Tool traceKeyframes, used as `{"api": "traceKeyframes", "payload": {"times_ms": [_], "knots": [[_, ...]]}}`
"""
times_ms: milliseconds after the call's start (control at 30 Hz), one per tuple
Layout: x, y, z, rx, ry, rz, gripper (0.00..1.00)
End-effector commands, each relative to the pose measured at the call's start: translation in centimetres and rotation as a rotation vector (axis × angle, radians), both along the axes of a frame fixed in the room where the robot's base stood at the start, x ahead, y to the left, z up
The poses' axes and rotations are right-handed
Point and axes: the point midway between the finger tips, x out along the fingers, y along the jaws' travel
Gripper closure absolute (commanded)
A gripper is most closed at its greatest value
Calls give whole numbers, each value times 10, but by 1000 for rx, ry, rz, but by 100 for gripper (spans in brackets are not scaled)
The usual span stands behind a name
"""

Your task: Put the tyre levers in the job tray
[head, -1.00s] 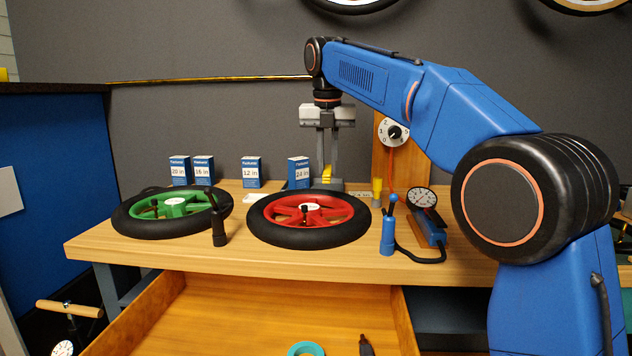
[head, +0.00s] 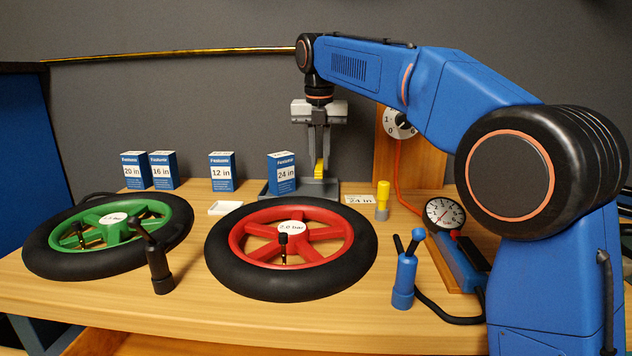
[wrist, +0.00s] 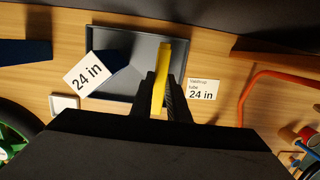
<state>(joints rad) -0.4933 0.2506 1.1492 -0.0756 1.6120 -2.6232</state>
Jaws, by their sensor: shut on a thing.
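My gripper (head: 319,158) points down at the back of the bench, shut on a yellow tyre lever (head: 319,170). In the wrist view the lever (wrist: 161,62) stands between the two fingers, over the grey job tray (wrist: 112,38). In the head view the tray (head: 328,188) is partly hidden behind a blue 24 in box. The lever's lower end is close to the tray; I cannot tell whether it touches. No other lever is clearly visible in the tray.
The red wheel (head: 245,255) and green wheel (head: 45,255) lie in front, with a blue stand (head: 404,275) and gauge (head: 445,216) at right.

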Motion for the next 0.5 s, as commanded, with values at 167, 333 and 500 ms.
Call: {"api": "traceKeyframes", "payload": {"times_ms": [167, 333, 500], "knots": [[0, 0, -15, 0, 0, 0, 100], [-1, 0, -35, 0, 1, 0, 100], [0, 0, -54, 0, 0, 0, 100]]}}
